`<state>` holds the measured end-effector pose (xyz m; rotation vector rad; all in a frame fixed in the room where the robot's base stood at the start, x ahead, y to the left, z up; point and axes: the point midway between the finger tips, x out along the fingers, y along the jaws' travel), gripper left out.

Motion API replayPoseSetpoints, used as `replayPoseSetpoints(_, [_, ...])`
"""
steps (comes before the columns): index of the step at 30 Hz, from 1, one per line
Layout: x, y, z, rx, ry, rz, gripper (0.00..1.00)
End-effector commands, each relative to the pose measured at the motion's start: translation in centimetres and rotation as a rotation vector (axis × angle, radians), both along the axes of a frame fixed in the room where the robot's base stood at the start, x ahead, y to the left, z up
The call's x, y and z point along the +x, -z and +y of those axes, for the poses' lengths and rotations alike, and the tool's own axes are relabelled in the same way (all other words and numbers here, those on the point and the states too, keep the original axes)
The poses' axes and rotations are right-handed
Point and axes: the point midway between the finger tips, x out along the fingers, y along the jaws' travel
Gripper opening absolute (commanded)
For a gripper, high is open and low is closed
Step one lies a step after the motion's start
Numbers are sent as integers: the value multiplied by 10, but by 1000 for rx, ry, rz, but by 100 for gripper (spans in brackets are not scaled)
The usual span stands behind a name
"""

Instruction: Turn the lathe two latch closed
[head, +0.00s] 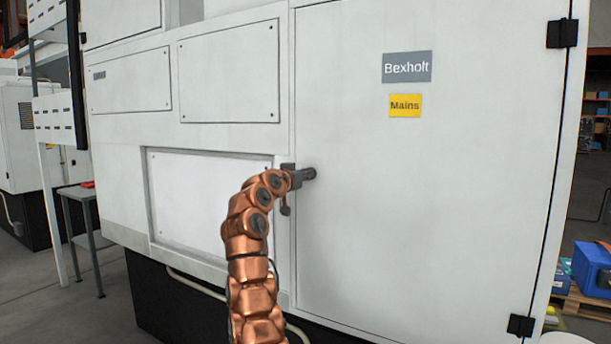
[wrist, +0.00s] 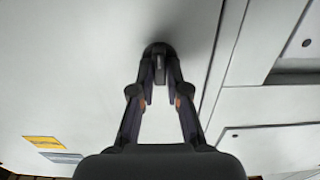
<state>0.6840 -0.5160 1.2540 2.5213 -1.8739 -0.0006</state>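The latch (head: 309,173) is a small dark turn handle with a round base at the left edge of a tall white cabinet door (head: 440,200). It also shows in the wrist view (wrist: 159,66), its narrow grip lined up between my fingers. My gripper (wrist: 160,84) is at the latch, one finger on each side, and looks closed in on the grip; any thin gap is hard to see. In the head view my copper arm hides most of my gripper (head: 296,176). The door carries a grey "Bexholt" sign (head: 407,67) and a yellow "Mains" label (head: 405,105).
The door has black hinges (head: 562,33) on its right side and sits flush with the cabinet. White panels (head: 228,72) lie left of it. A small grey table (head: 82,195) stands far left. Blue boxes on a pallet (head: 590,268) lie at the right.

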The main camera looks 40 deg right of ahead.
Motion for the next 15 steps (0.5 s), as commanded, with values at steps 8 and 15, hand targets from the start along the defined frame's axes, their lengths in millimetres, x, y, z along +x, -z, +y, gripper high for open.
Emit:
replayPoseSetpoints(8, [0, 0, 0, 0, 0, 0, 0])
replayPoseSetpoints(15, [0, 0, 0, -3, -1, 11, 0])
